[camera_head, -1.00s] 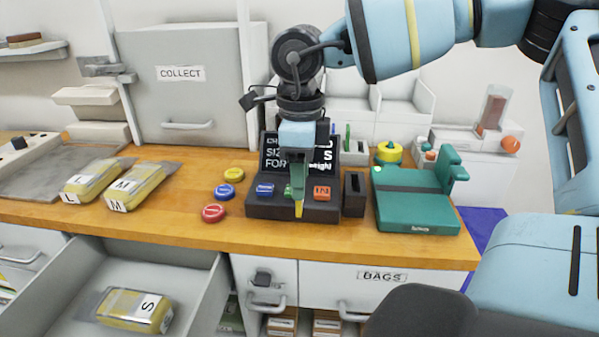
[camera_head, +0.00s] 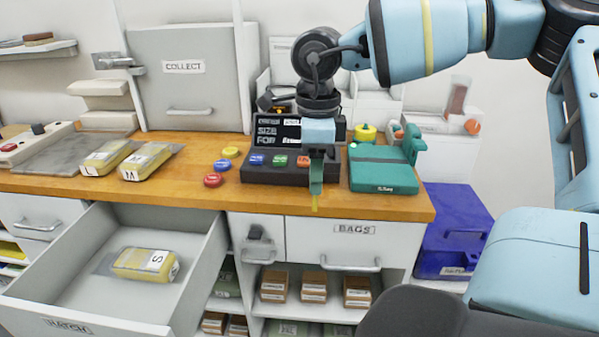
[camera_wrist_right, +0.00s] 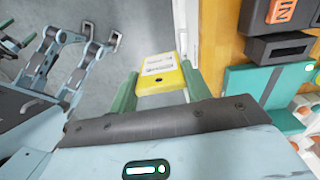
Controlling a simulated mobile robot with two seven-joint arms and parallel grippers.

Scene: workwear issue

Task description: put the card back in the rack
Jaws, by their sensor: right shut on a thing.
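A small yellow card (camera_wrist_right: 157,75) with pale printed patches is between the two green fingers of my right gripper (camera_wrist_right: 160,88) in the right wrist view. In the head view my right gripper (camera_head: 316,186) points down at the counter's front edge, shut on the card, whose yellow tip (camera_head: 315,203) shows below the fingers. The card is clear of the counter. A dark slotted box (camera_wrist_right: 281,48) sits beside the keypad in the right wrist view; in the head view my gripper mostly hides it. I cannot tell whether it is the rack.
A black keypad (camera_head: 254,174) with coloured buttons and a green scale (camera_head: 383,175) stand on the wooden counter (camera_head: 150,196). An open drawer (camera_head: 95,262) holds a yellow packet. The closed BAGS drawer (camera_head: 310,239) is below my gripper; a blue crate (camera_head: 455,225) stands right.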

